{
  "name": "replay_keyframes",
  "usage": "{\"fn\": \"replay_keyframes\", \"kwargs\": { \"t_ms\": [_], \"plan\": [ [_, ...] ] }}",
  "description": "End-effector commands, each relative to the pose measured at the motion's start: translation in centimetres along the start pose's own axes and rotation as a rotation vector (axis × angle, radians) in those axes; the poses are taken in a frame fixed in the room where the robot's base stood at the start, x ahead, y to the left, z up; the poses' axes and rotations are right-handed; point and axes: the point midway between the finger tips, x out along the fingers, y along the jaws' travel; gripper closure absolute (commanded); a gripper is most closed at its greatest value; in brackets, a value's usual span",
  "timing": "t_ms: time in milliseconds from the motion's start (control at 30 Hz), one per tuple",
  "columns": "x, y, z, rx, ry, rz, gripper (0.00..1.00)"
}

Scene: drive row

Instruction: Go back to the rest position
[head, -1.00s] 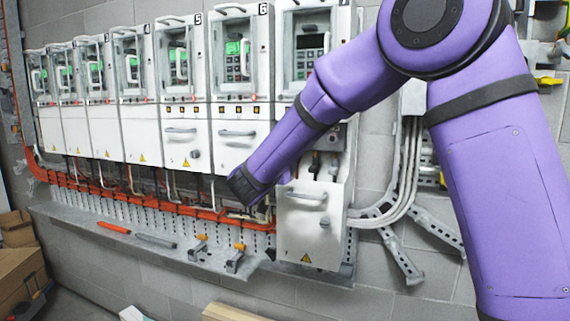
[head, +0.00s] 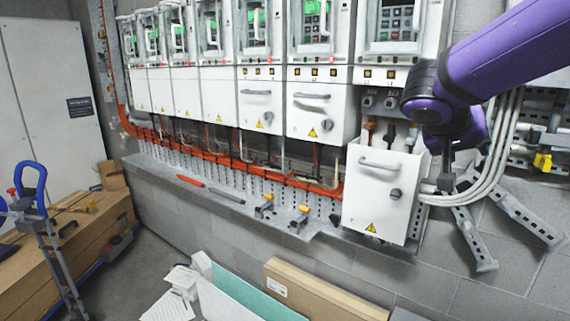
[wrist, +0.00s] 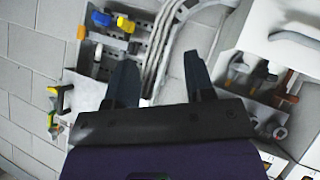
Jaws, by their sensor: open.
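My gripper shows in the wrist view (wrist: 162,78) with its two dark fingers apart and nothing between them. Grey conduits and the grey wall lie behind the fingers. In the head view my gripper (head: 447,170) hangs under my purple arm at the right, pointing down. There it appears beside the upper right corner of the open white drive cover (head: 382,205); whether they touch I cannot tell. Part of this cover, with its handle, also shows at the upper right of the wrist view (wrist: 292,38).
A row of white drive cabinets (head: 262,110) lines the wall. Below runs a grey ledge (head: 225,195) with a red tool (head: 190,180) and yellow-topped clamps (head: 265,206). Grey conduits (head: 492,160) and brackets are at right. Boxes and boards (head: 320,290) stand on the floor below.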

Motion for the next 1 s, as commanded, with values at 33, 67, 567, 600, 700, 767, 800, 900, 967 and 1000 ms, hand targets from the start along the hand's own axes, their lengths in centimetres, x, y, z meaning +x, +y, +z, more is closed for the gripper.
{"fn": "replay_keyframes", "kwargs": {
  "t_ms": [33,67,567,600,700,767,800,900,967,1000],
  "plan": [
    [-0.4,1.6,1.5,-0.018,-0.051,-0.027,0.51],
    [-0.6,2.4,2.4,-0.037,-0.082,-0.047,0.51],
    [-6.3,7.8,15.6,-0.242,-0.279,-0.603,0.51],
    [-6.7,7.9,16.1,-0.249,-0.269,-0.642,0.51],
    [-7.5,7.9,17.2,-0.264,-0.245,-0.717,0.51],
    [-7.8,7.9,17.6,-0.271,-0.232,-0.746,0.51],
    [-8.0,7.9,17.7,-0.273,-0.228,-0.759,0.51],
    [-8.1,7.9,17.9,-0.277,-0.22,-0.773,0.51],
    [-8.2,7.8,17.9,-0.278,-0.219,-0.775,0.51],
    [-8.2,7.8,17.9,-0.278,-0.22,-0.775,0.51]
  ]
}}
